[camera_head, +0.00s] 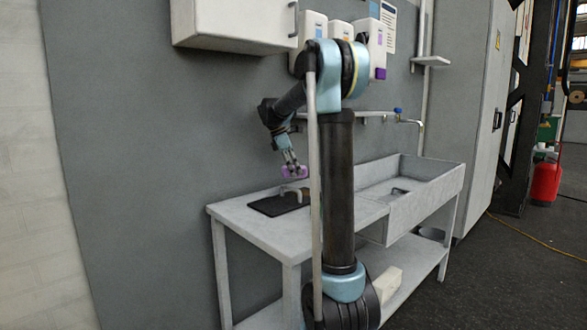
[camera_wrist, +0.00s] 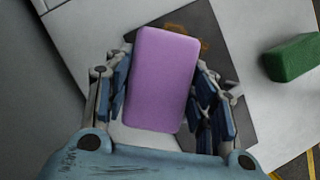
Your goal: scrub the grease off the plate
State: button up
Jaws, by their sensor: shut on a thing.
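My gripper (camera_head: 291,163) is shut on a purple sponge (camera_wrist: 160,90), with a finger on each side of it in the wrist view. In the head view the sponge (camera_head: 294,172) is held above the left part of the workbench, apart from the plate. The dark flat plate (camera_head: 270,207) lies on the bench top below. In the wrist view the plate (camera_wrist: 205,22) is partly hidden behind the sponge and fingers. An orange-brown grease smear (camera_wrist: 192,38) shows on it beside the sponge's upper edge.
A green block (camera_wrist: 292,58) lies right of the plate in the wrist view. The bench (camera_head: 250,228) has a sink basin (camera_head: 425,190) at right, with a tap (camera_head: 410,121) above. A white wall cabinet (camera_head: 235,22) and dispensers (camera_head: 377,50) hang above. My arm hides part of the bench.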

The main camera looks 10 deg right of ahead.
aim_at(306, 192)
jog(key=shift+d+f, duration=0.15)
jog(key=shift+f, duration=2.15)
jog(key=shift+f, duration=0.9)
jog(key=shift+s, duration=0.15)
